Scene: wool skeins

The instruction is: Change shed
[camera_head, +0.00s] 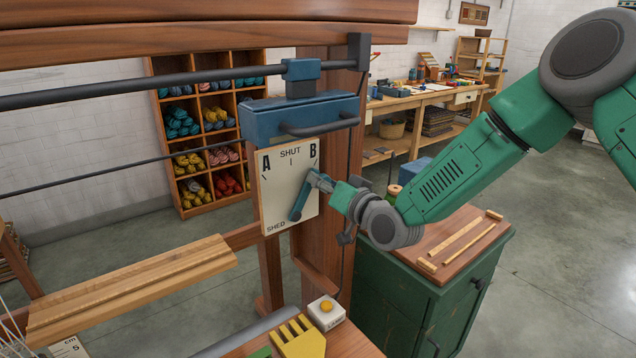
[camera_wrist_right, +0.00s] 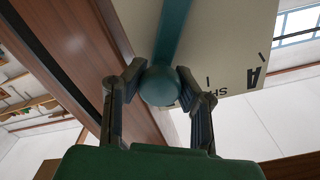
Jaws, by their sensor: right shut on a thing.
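The shed dial (camera_head: 277,190) is a cream plate on the loom post, marked A at left, SHUT in the middle, B at right and SHED below. A blue lever (camera_head: 299,203) lies across it, slanting up and right toward the B side. My right gripper (camera_head: 319,182) is at the lever's upper end. In the right wrist view its two fingers close on both sides of the lever's round teal knob (camera_wrist_right: 160,86). The plate also shows there (camera_wrist_right: 225,50). The fingers partly cover the lever's upper end in the head view. My left gripper is not in view.
A blue block (camera_head: 300,119) with a dark handle sits above the dial. A green cabinet (camera_head: 430,300) with wooden strips on top stands below my right arm. A white box with a yellow button (camera_head: 326,311) and a yellow comb-like piece (camera_head: 299,340) are at the front.

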